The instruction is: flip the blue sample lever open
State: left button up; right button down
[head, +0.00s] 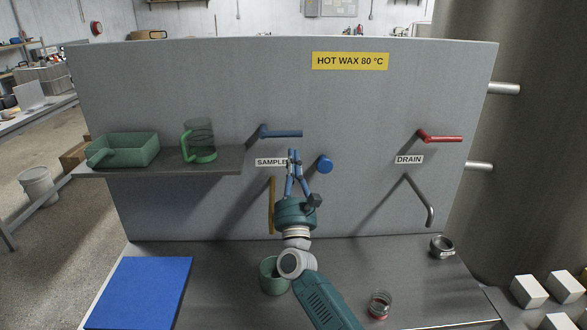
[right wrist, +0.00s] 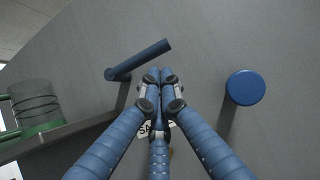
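The blue sample lever (head: 283,134) is a bar on the grey panel above the SAMPLE label (head: 270,162). It lies horizontally, with its pivot at the left end and its free end pointing right. In the right wrist view the lever (right wrist: 140,59) shows tilted, up and left of the fingertips. My right gripper (head: 293,153) has its blue fingers drawn together just below the lever, partly over the label. Nothing shows between the fingertips (right wrist: 160,76), and they appear apart from the lever. My left gripper is in neither view.
A round blue knob (head: 325,164) sticks out right of my gripper. A shelf (head: 226,158) at left holds a green tray (head: 122,149) and a green-handled glass jug (head: 200,141). A red lever (head: 444,138) is at right. A green cup (head: 270,278) and small jar (head: 379,304) stand below.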

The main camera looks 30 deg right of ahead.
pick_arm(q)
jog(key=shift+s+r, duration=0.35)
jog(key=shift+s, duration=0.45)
pick_arm(e)
jog(key=shift+x, duration=1.15)
pick_arm(q)
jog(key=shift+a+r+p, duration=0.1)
jog(key=shift+p, duration=0.25)
pick_arm(e)
jog(key=shift+d+r+n+t+y, duration=0.1)
jog(key=shift+r+n+t+y, duration=0.15)
jog(key=shift+n+y, duration=0.4)
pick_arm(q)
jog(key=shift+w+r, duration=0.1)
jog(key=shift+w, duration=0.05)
pick_arm(e)
jog(key=shift+s+d+r+n+t+y, duration=0.1)
jog(key=shift+r+n+t+y, duration=0.2)
jog(key=shift+n+y, duration=0.4)
